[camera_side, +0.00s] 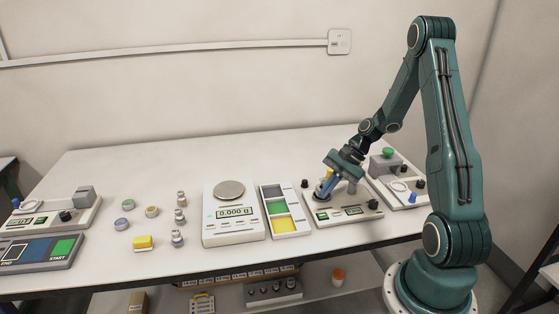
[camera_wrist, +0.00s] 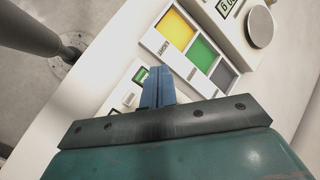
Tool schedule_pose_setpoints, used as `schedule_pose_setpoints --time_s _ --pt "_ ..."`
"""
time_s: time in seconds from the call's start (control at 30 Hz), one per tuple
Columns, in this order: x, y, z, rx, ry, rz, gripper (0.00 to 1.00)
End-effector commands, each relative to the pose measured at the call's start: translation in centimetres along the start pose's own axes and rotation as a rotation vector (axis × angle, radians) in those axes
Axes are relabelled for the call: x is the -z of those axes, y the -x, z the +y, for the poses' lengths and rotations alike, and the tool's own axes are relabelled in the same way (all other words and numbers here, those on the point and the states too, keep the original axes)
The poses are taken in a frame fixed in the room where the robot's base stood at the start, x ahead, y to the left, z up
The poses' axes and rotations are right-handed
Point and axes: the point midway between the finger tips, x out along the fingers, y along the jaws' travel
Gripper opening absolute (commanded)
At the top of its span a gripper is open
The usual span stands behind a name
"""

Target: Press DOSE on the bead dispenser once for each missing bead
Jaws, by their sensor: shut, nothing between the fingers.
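My gripper (camera_side: 322,194) is shut and empty, pointing down over the back left of a white device (camera_side: 345,213) with a small green display and black knobs. Its blue fingers also show shut in the wrist view (camera_wrist: 157,72). The fingertips hide part of that device, and I cannot tell whether they touch it. I cannot read a DOSE label, nor tell whether this device is the bead dispenser. Another white unit (camera_side: 408,192) with a green knob stands to its right. No loose beads can be made out.
A sorting tray (camera_side: 303,232) with grey, green and yellow compartments lies left of the device. A balance (camera_side: 233,236) reading 0.000 g stands beyond it. Small bottles (camera_side: 181,216), round tins (camera_side: 152,211) and a START/END panel (camera_side: 40,252) are farther left. The back of the table is clear.

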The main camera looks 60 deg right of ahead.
Motion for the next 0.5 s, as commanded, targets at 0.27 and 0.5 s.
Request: schedule_pose_setpoints --time_s 0.27,0.5 --pt "1.2 -2.4 1.3 -0.002 -0.002 -0.002 0.0" --pt "1.9 -3.6 2.0 -0.001 -0.001 0.0 0.0"
